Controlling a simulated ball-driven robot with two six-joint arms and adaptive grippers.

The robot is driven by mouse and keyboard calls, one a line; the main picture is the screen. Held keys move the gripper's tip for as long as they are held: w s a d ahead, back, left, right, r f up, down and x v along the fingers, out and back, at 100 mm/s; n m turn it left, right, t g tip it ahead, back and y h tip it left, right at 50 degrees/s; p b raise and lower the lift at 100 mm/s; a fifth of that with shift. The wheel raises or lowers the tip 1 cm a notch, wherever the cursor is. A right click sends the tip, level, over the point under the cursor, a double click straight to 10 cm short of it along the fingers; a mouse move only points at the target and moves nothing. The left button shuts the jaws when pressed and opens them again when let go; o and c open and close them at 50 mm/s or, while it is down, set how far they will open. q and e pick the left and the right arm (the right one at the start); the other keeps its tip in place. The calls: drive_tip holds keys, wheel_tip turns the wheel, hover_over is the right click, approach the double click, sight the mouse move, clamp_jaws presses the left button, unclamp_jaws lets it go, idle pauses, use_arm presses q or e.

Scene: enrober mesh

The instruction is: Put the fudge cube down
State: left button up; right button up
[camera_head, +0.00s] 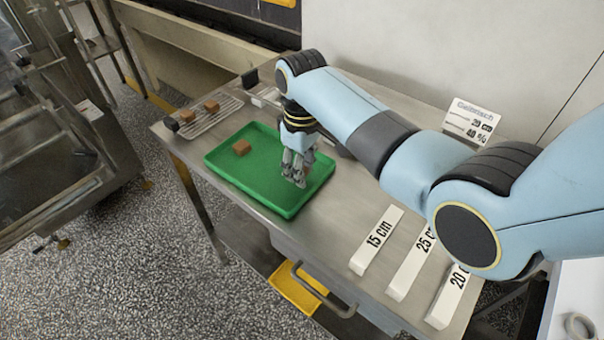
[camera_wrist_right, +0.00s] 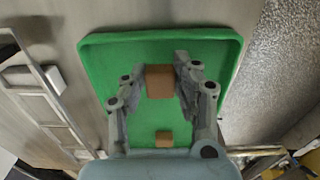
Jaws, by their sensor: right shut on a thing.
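My right gripper (camera_head: 296,178) is low over the right part of the green tray (camera_head: 277,205). In the right wrist view it is shut on a brown fudge cube (camera_wrist_right: 160,82), with a finger on either side. In the head view the fingers mostly hide this cube. I cannot tell whether its underside touches the tray floor. A second fudge cube (camera_head: 242,147) lies in the tray towards its far left corner, apart from the gripper; it also shows in the right wrist view (camera_wrist_right: 164,139). My left gripper is not in view.
A wire mesh (camera_head: 205,122) with two brown cubes (camera_head: 187,116) (camera_head: 211,105) stands beyond the tray. Labelled white bars, including one marked 15 cm (camera_head: 376,241), lie to the right on the steel table (camera_head: 330,225). A sign (camera_head: 471,121) stands at the back. The tray's middle is bare.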

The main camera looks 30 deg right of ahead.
drive_tip(key=shift+f, duration=1.05)
drive_tip(key=shift+f, duration=0.15)
drive_tip(key=o, duration=0.9)
drive_tip(key=shift+c, duration=0.2)
wheel_tip(320, 180, up, 12)
drive_tip(key=shift+a, duration=0.1)
